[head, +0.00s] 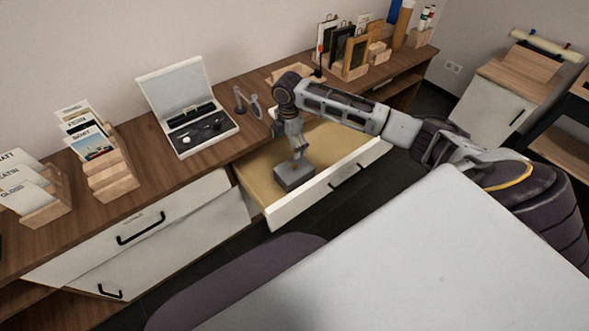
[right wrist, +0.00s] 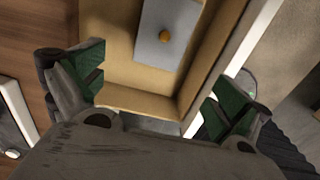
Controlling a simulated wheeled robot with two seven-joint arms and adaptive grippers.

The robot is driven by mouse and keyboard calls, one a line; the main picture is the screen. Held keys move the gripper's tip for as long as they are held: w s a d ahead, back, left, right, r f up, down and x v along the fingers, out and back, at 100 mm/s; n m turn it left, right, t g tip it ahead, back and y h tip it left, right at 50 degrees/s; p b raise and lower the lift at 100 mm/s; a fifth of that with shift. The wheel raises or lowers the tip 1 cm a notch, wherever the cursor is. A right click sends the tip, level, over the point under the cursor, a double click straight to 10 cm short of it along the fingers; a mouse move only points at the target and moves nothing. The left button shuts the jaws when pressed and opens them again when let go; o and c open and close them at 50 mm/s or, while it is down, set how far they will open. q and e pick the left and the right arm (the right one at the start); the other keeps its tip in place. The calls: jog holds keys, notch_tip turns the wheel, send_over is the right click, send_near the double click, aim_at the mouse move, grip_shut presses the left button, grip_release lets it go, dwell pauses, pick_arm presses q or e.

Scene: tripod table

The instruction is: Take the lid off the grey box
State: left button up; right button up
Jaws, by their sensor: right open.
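The grey box (head: 294,177) sits inside the open drawer (head: 262,190). In the right wrist view the grey box lid (right wrist: 150,42) shows from above, with a small orange knob (right wrist: 165,36) on it. The lid looks to be on the box. My right gripper (head: 291,142) is above the drawer and the box, its fingers spread. In the right wrist view its green-padded fingers (right wrist: 156,88) are wide apart with nothing between them, and the knob lies beyond them. In the head view the gripper hides the knob. My left gripper is out of view.
The wooden cabinet top (head: 222,150) behind the drawer holds an open case of tools (head: 187,112), card holders (head: 105,165) and upright frames (head: 356,55). A large pale surface (head: 420,265) fills the front right. The drawer floor around the box looks clear.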

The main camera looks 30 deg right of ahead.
send_over(290, 171)
notch_tip(290, 171, down, 7)
jog(key=shift+f, duration=0.1)
jog(key=shift+w+f+b, duration=0.1)
jog(key=shift+f+b, duration=0.2)
jog(key=shift+f, duration=0.15)
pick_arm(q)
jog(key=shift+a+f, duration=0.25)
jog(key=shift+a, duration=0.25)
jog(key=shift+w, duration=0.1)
pick_arm(e)
jog(key=shift+f, duration=0.1)
jog(key=shift+f, duration=2.5)
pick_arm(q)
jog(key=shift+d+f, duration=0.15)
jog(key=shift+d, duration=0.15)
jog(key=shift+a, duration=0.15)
